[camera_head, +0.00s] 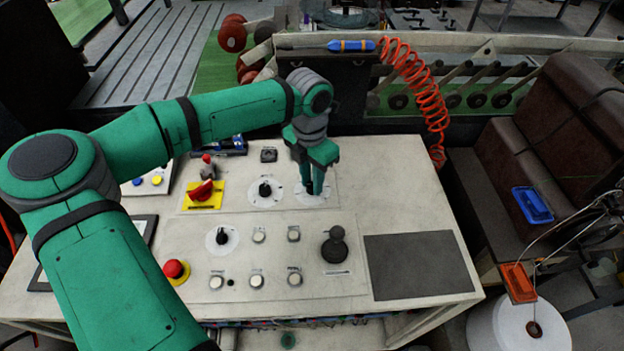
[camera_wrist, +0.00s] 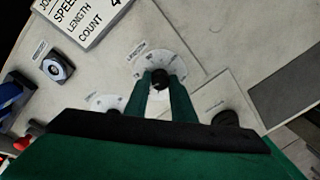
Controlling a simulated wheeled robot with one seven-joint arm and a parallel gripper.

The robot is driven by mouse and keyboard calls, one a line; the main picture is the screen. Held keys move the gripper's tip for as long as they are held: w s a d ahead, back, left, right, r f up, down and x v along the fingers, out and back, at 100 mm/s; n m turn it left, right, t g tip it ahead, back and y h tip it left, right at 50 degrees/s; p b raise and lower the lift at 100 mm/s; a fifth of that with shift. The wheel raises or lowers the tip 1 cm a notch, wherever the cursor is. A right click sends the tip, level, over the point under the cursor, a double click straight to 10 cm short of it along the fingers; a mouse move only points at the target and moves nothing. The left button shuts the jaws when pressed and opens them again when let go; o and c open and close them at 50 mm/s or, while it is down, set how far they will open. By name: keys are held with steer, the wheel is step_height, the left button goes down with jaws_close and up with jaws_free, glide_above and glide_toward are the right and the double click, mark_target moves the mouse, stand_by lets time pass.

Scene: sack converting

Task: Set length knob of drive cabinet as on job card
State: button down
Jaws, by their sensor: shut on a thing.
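My gripper (camera_head: 314,186) reaches down over the right-hand upper dial (camera_head: 308,199) of the drive cabinet (camera_head: 385,160). In the wrist view, its two green fingers (camera_wrist: 160,84) are shut on a black knob (camera_wrist: 160,76) on a round pale dial (camera_wrist: 173,62). The fingers hide part of the knob, and its setting cannot be read. The dial's labels are too small to read. The job card (camera_wrist: 85,14) shows in the wrist view with the words SPEED, LENGTH and COUNT; most of its values are cut off.
Nearby are another black knob (camera_head: 265,189), a lower dial knob (camera_head: 222,237), a red switch on yellow (camera_head: 202,194) and a red emergency button (camera_head: 175,270). A black joystick (camera_head: 334,246) stands on the right. A dark mat (camera_head: 418,266) lies at the right.

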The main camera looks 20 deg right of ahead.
mark_target(311, 183)
steer(key=c, duration=1.5)
jaws_free()
steer(key=r, duration=1.1)
steer(key=shift+w, duration=0.2)
steer(key=shift+f, duration=0.1)
